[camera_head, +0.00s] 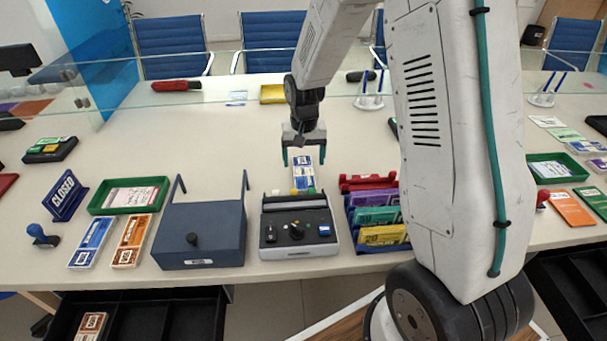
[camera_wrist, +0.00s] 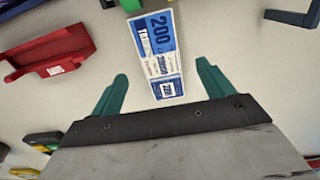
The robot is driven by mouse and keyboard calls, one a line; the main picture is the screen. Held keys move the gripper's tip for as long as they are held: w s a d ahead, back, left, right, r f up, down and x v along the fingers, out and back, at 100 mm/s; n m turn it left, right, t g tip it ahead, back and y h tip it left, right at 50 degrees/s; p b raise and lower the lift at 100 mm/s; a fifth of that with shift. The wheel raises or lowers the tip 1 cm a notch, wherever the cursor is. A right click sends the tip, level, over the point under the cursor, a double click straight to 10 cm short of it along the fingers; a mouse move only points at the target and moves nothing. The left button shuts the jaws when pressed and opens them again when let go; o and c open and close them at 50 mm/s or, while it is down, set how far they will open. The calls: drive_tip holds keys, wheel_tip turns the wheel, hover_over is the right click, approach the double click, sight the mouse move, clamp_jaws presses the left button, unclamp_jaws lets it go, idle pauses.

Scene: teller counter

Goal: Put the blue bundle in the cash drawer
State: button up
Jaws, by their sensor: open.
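A blue-and-white bundle marked 200 lies flat on the counter behind the counting machine in the head view (camera_head: 303,174). In the wrist view the bundle (camera_wrist: 157,60) lies ahead of and between the green fingertips. My gripper (camera_head: 303,157) is open, empty and above the counter near the bundle. The fingers also show in the wrist view (camera_wrist: 162,78). A second blue bundle (camera_head: 92,242) lies at the left front of the counter. A black drawer (camera_head: 185,316) with compartments stands open below the left front edge, with an orange-brown bundle (camera_head: 91,325) in its left part.
The counting machine (camera_head: 298,235) stands in front of the bundle, with a dark blue box (camera_head: 203,235) to its left. A rack of coloured bundles (camera_head: 375,215) is to the right. Glass panels cross the back. The counter behind the gripper is mostly clear.

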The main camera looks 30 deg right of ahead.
sight(304, 174)
wheel_tip(304, 174, down, 5)
drive_tip(key=shift+w+f, duration=0.1)
drive_tip(key=shift+f, duration=0.1)
drive_tip(key=c, duration=1.2)
